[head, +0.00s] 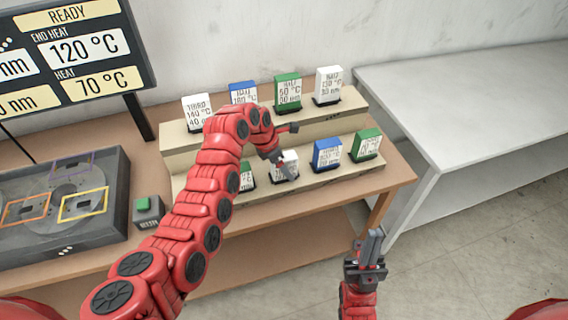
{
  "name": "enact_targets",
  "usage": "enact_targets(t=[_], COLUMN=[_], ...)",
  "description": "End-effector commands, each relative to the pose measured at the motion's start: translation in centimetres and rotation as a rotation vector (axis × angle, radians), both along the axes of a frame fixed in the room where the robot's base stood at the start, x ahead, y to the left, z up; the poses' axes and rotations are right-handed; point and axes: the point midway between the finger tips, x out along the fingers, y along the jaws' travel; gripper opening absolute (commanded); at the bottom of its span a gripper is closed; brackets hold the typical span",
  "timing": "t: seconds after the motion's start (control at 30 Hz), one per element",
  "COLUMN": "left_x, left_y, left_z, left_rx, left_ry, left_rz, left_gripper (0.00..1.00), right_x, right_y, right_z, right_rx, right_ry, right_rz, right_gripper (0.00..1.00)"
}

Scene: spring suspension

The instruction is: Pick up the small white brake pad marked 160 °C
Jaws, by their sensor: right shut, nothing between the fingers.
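Several small brake pads stand on a two-step cardboard-coloured rack. A small white pad (293,158) on the lower step is partly hidden by my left gripper (287,168), and its label cannot be read in full. The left gripper is right at its front; whether it touches the pad or how its fingers stand cannot be told. Two more white pads stand on the upper step, one at the left (196,110) that seems to read 140 °C and one at the right (328,85) that seems to read 130 °C. My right gripper (376,234) is shut and empty, pointing up, away from the rack.
The rack (339,174) also holds blue and green pads. A dark fixture (115,217), a green button box (148,211) and a display (75,50) are at the left of the brown table (400,170). A bare white table (470,100) is at the right.

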Motion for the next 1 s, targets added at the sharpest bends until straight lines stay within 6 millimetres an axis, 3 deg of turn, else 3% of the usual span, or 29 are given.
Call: enact_targets(t=[0.03,0.3,0.57,0.67,1.0], left_x=[-0.1,0.3,0.3,0.3,0.3], left_y=[-0.1,-0.8,-0.9,-0.9,-0.9], left_z=[-0.1,-2.3,-2.5,-2.5,-2.5], left_rx=[0.001,0.004,0.001,0.001,0.001], left_ry=[0.006,0.002,-0.001,-0.001,-0.001], left_rz=[-0.001,0.001,0.002,0.002,0.002], left_gripper=[0.9,0.9,0.9,0.76,0.14], right_x=[0.0,0.0,0.0,0.0,0.0], right_y=[0.0,0.0,0.0,0.0,0.0], right_z=[1.0,1.3,1.3,1.3,1.3], right_rx=[0.0,0.0,0.0,0.0,0.0], right_ry=[0.0,0.0,0.0,0.0,0.0], right_rz=[0.0,0.0,0.0,0.0,0.0], right_gripper=[0.0,0.0,0.0,0.0,0.0])
